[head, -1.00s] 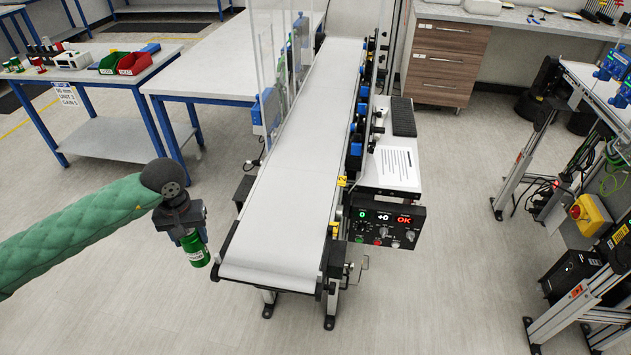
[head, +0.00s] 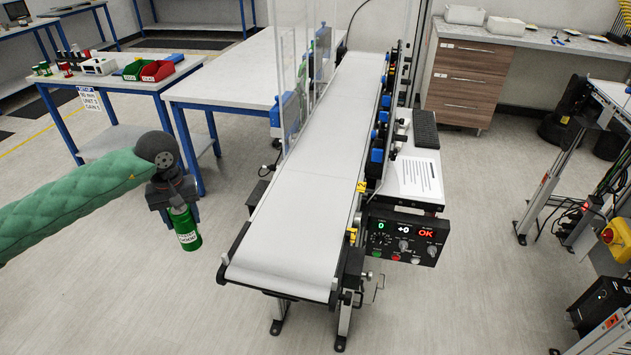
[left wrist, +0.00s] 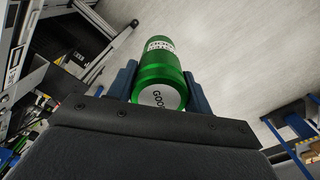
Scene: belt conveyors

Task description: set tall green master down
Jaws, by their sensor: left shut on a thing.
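The tall green master (head: 186,230) is a green cylinder with a white label. My left gripper (head: 178,208) is shut on its upper part, and the cylinder hangs roughly upright over the floor, to the left of the conveyor's near end. In the left wrist view the green master (left wrist: 165,72) sits between the two dark fingers of the left gripper (left wrist: 160,85). Its end face there carries a white disc with dark lettering, partly cut off by the gripper body. My right gripper is not in view.
The white conveyor belt (head: 300,220) is empty, with clear panels along its far part. At left, a side table (head: 110,80) holds green and red bins and several small cylinders. A long white table (head: 235,75) stands behind.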

